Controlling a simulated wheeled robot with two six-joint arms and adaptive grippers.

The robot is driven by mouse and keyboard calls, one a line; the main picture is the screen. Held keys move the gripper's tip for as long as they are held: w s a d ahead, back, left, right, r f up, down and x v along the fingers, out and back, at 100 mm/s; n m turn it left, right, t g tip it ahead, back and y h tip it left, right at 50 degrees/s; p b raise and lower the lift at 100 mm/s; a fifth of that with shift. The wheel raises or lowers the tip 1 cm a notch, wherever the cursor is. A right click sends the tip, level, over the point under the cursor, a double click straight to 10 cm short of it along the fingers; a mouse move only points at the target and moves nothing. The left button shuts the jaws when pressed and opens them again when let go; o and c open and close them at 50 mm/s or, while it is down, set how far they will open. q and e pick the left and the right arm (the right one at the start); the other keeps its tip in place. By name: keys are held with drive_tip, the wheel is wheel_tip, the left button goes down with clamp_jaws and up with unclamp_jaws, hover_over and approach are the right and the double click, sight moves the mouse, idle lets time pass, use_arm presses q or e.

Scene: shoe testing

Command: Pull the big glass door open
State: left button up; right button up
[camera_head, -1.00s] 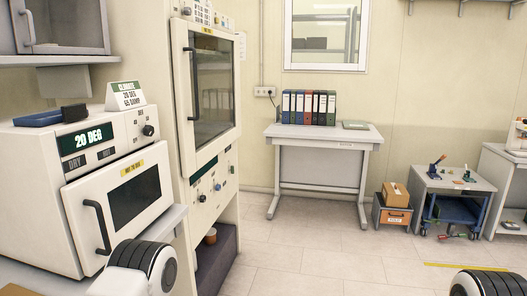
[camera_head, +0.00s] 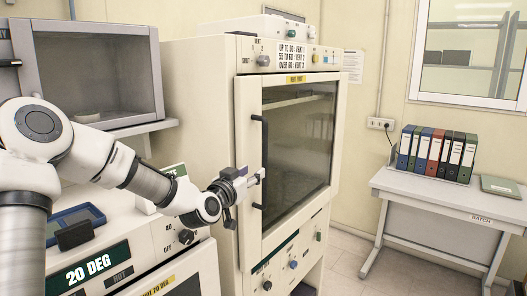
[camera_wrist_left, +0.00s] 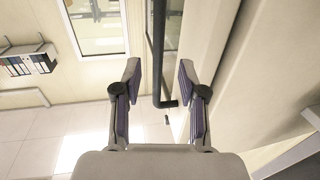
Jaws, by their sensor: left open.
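The big glass door (camera_head: 300,150) is on the tall cream cabinet, has a cream frame and dark glass, and looks closed. Its long black vertical handle (camera_head: 264,135) is near the door's left edge. My left gripper (camera_head: 258,177) is at the handle's middle to lower part and hides some of it. In the left wrist view the fingers of my left gripper (camera_wrist_left: 159,76) are spread apart. The dark handle (camera_wrist_left: 158,50) passes between them, with a gap on both sides, and its bent end shows. My right gripper is out of view.
A smaller oven with a 20 DEG display (camera_head: 92,275) stands below my left arm. A glass-fronted box (camera_head: 95,75) is on the shelf at upper left. A table (camera_head: 440,200) with several binders (camera_head: 435,155) stands at right. The floor (camera_head: 345,250) between shows clear.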

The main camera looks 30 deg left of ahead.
sight(264, 166)
use_arm(q)
drive_tip(key=w+p, duration=0.1)
drive_tip(key=w, duration=0.1)
drive_tip(key=w+p, duration=0.1)
drive_tip(key=w, duration=0.2)
drive_tip(key=w+p, duration=0.1)
drive_tip(key=w, duration=0.2)
drive_tip(key=shift+w+a+f, duration=0.2)
drive_tip(key=shift+a+f, duration=0.1)
drive_tip(key=shift+w, duration=0.15)
drive_tip(key=shift+s+a+r, duration=0.1)
drive_tip(key=shift+s+r, duration=0.05)
drive_tip(key=shift+s, duration=0.25)
drive_tip(key=shift+w, duration=0.1)
clamp_jaws()
